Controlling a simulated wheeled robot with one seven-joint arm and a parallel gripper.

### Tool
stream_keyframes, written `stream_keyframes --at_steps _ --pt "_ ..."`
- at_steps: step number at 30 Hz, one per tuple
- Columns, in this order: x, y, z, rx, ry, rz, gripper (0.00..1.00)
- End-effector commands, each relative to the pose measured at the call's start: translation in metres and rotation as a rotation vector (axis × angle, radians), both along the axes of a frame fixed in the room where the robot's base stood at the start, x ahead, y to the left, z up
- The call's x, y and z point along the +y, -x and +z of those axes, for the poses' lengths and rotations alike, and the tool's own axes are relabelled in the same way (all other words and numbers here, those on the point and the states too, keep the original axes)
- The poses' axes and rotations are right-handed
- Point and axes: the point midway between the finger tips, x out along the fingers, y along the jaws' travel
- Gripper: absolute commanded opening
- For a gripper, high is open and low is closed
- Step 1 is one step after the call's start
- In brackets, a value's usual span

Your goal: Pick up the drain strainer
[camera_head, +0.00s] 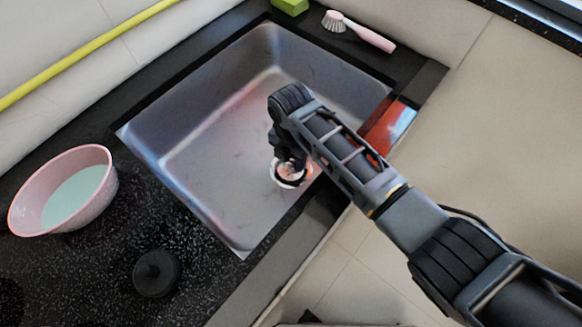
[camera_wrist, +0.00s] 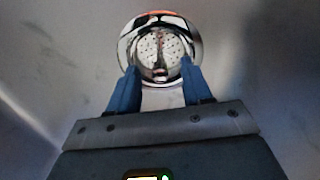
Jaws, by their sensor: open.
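The drain strainer (camera_wrist: 173,46) is a round, shiny metal piece with small holes, set within a wide metal rim. In the head view the drain strainer (camera_head: 291,171) lies on the sink floor, partly hidden by my arm. My gripper (camera_wrist: 160,75) is open, with its two blue fingers apart and pointing at the strainer. The fingertips overlap the near part of the rim in the wrist view. I cannot tell whether they touch it. In the head view my gripper (camera_head: 288,158) reaches down into the sink, mostly hidden by the arm.
The metal sink (camera_head: 215,150) has walls around the strainer. A pink bowl (camera_head: 88,205) and a black round object (camera_head: 157,273) stand on the dark counter (camera_head: 215,285). A pink-handled brush (camera_head: 368,36) and a green block (camera_head: 290,5) lie at the back edge.

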Motion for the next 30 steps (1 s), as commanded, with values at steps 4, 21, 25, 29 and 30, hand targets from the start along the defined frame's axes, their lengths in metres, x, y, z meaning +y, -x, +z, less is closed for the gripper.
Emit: stream_keyframes --at_steps 4,21,25,29,30 --pt "0.0000 0.0004 -0.0135 0.001 -0.001 0.000 0.49" --pt "0.0003 0.0003 -0.0145 0.000 -0.002 -0.001 0.19" --pt "0.0002 0.0003 -0.0145 0.000 -0.002 -0.001 0.06" --pt "0.0002 0.0003 -0.0145 0.000 -0.002 -0.001 0.00" --pt "0.0002 0.0003 -0.0145 0.000 -0.002 -0.001 0.00"
